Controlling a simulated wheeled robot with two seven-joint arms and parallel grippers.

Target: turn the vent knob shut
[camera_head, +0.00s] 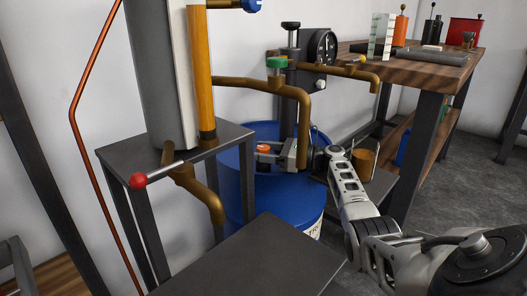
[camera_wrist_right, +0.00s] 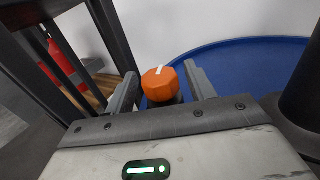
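The vent knob (camera_wrist_right: 160,84) is orange and faceted, with a white mark on its top face. It also shows in the head view (camera_head: 263,148), small, above the blue drum (camera_head: 236,205). My right gripper (camera_head: 273,154) reaches it from the right. In the right wrist view the two grey fingers (camera_wrist_right: 160,82) are apart, one on each side of the knob, with a narrow gap visible on both sides. The knob's lower part is hidden behind the gripper body. My left gripper is not in view.
A brown pipe with a green-handled valve (camera_head: 277,63) rises close to my right gripper. A red-ended lever (camera_head: 138,181) sticks out at left. A dark table (camera_head: 250,262) stands in front. A wooden workbench (camera_head: 425,67) stands at back right.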

